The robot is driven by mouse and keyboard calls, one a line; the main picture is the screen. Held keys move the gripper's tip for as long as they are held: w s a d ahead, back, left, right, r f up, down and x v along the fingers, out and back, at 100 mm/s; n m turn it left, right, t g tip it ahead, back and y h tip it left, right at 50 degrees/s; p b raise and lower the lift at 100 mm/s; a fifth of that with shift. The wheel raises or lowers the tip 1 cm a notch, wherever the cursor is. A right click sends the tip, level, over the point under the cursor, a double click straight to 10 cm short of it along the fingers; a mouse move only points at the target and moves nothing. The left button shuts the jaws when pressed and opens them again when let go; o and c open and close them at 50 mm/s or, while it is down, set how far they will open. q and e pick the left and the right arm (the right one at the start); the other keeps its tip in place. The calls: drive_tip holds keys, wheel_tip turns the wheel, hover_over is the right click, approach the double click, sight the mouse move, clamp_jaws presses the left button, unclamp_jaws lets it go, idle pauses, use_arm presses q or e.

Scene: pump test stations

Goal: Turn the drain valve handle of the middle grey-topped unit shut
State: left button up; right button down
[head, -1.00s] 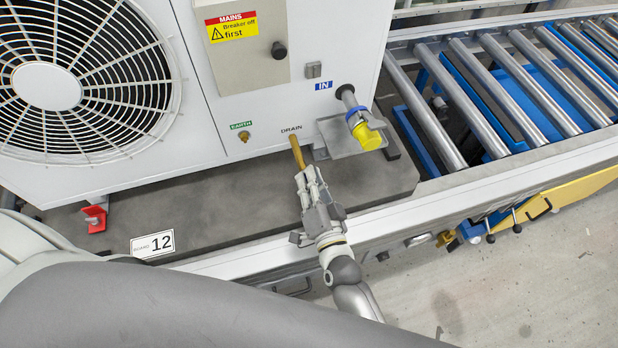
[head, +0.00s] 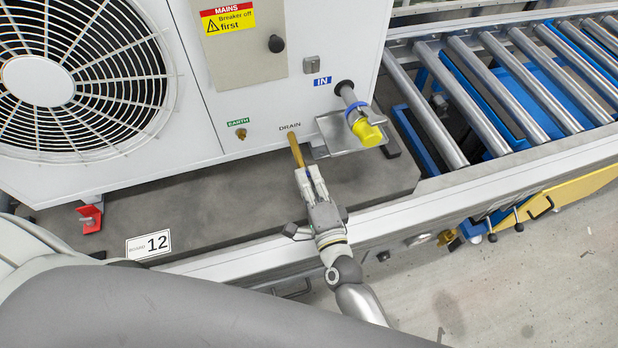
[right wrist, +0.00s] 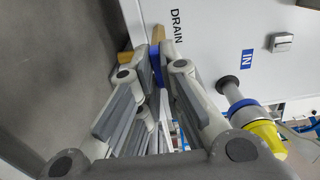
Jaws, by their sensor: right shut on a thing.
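The white unit (head: 220,90) has a fan grille at left and a DRAIN label. Below the label, the brass drain valve (head: 296,153) sticks out toward me; its brass body also shows in the right wrist view (right wrist: 158,34). My right gripper (head: 307,172) is at its outer end, jaws closed. In the right wrist view, a blue piece (right wrist: 156,68), apparently the valve handle, sits between the fingertips (right wrist: 160,57). The fingers hide most of it, so I cannot tell its exact angle. My left gripper is not in view.
A yellow-ended hose coupling (head: 366,131) on the IN pipe hangs over a small metal tray (head: 345,138), right of the valve. Roller conveyor (head: 500,90) extends right.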

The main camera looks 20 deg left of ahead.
drive_tip(key=shift+f, duration=0.1)
idle(0.5)
drive_tip(key=c, duration=1.6)
unclamp_jaws()
drive_tip(key=shift+s, duration=0.1)
drive_tip(key=v, duration=1.2)
